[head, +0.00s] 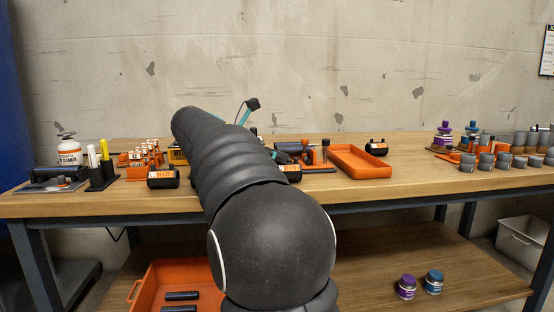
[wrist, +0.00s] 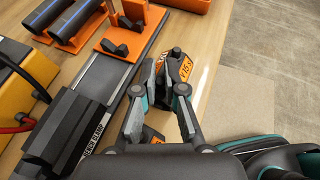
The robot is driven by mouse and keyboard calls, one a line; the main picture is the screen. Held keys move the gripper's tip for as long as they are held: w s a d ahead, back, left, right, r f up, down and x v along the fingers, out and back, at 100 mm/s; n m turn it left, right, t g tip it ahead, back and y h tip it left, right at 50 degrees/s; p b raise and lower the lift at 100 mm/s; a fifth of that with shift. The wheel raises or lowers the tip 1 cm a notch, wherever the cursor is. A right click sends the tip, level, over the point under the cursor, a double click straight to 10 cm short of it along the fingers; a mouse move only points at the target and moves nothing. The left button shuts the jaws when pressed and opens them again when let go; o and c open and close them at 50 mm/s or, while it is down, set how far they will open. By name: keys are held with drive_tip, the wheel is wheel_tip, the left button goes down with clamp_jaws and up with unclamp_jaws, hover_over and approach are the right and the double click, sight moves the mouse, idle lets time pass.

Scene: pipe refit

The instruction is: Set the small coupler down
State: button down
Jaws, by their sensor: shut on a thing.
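The small coupler (wrist: 186,70) is black with an orange label and shows at the fingertips of my gripper (wrist: 163,78) in the wrist view. My gripper is shut on it, close over the workbench near its front edge. The fingers hide part of the coupler, and I cannot tell whether it touches the bench top. In the head view, my arm hides the gripper. A black, orange-labelled coupler (head: 291,172) shows just right of my arm there; I cannot tell whether it is the same one.
An orange tray (head: 349,168) stands to the right on the workbench (head: 410,182). Another labelled coupler (head: 163,179) stands left of my arm. Grey fittings (head: 486,161) crowd the right end.

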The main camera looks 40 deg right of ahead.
drive_tip(key=shift+f, duration=0.15)
drive_tip(key=c, duration=1.3)
unclamp_jaws()
drive_tip(key=shift+o, duration=0.2)
drive_tip(key=shift+a+r, duration=0.1)
drive_tip(key=shift+r, duration=0.15)
drive_tip(key=p+v, duration=0.3)
drive_tip(key=v, duration=0.8)
drive_tip(key=shift+a, duration=0.35)
drive_tip(key=shift+r, duration=0.1)
